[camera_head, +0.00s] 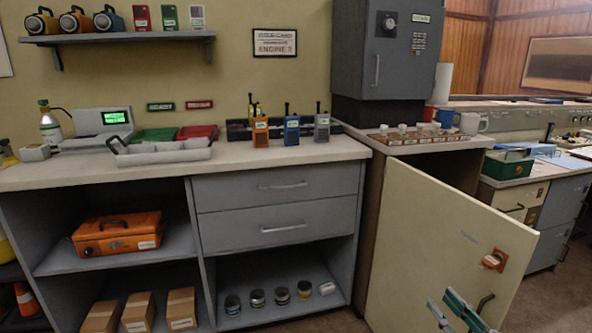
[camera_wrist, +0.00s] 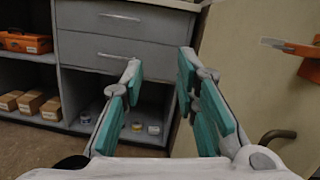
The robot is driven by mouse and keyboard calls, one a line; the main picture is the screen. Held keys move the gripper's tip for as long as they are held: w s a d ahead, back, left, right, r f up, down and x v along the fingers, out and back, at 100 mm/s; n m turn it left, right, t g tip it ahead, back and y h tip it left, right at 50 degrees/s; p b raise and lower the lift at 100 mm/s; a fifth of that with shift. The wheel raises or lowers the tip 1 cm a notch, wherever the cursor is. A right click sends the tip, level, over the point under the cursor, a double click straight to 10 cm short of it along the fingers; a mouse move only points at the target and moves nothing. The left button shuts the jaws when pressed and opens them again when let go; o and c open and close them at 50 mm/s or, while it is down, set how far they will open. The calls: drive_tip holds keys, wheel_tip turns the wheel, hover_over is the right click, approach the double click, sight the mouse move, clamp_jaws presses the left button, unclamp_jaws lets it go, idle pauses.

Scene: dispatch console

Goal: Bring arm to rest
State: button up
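My gripper (camera_head: 462,314) shows at the bottom right of the head view, in front of the beige cabinet door (camera_head: 440,235). In the wrist view my gripper (camera_wrist: 160,85) has its two teal-padded fingers spread well apart, with nothing between them. The door stands swung out from its cabinet, with an orange latch (camera_head: 494,260) and a dark handle (camera_head: 486,302) near its free edge. In the wrist view the door (camera_wrist: 255,75) is to the right of the fingers, and its handle (camera_wrist: 277,137) is apart from them.
The grey counter (camera_head: 250,160) carries radios (camera_head: 291,125), a grey tray (camera_head: 160,152) and a green-screened device (camera_head: 105,122). Below are two closed drawers (camera_head: 280,205) and open shelves with an orange case (camera_head: 118,235), boxes and small jars. Some floor (camera_wrist: 30,150) shows at the lower left of the wrist view.

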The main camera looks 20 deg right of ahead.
drive_tip(key=w+a+r+n+g+y, duration=0.2)
drive_tip(key=a+r+n+g+y, duration=0.2)
drive_tip(key=a+r+n+y, duration=0.35)
drive_tip(key=w+a+r+n+g+y, duration=0.1)
drive_tip(key=a+r+n+g+y, duration=0.3)
drive_tip(key=a+n+y, duration=0.55)
drive_tip(key=s+a+r+n+g+h, duration=0.2)
drive_tip(key=s+a+n+g+h, duration=0.4)
drive_tip(key=s+a+n+g, duration=0.65)
drive_tip(key=s+d+r+n+h, duration=0.25)
drive_tip(key=s+n+h, duration=0.35)
drive_tip(key=h, duration=0.4)
wheel_tip(320, 180, up, 24)
drive_tip(key=t+p, duration=0.5)
drive_tip(key=p, duration=1.7)
drive_tip(key=shift+s+d+r+m+p, duration=0.2)
drive_tip(key=shift+s+d+m+p, duration=0.05)
drive_tip(key=shift+d+m+p, duration=0.2)
drive_tip(key=shift+d, duration=0.15)
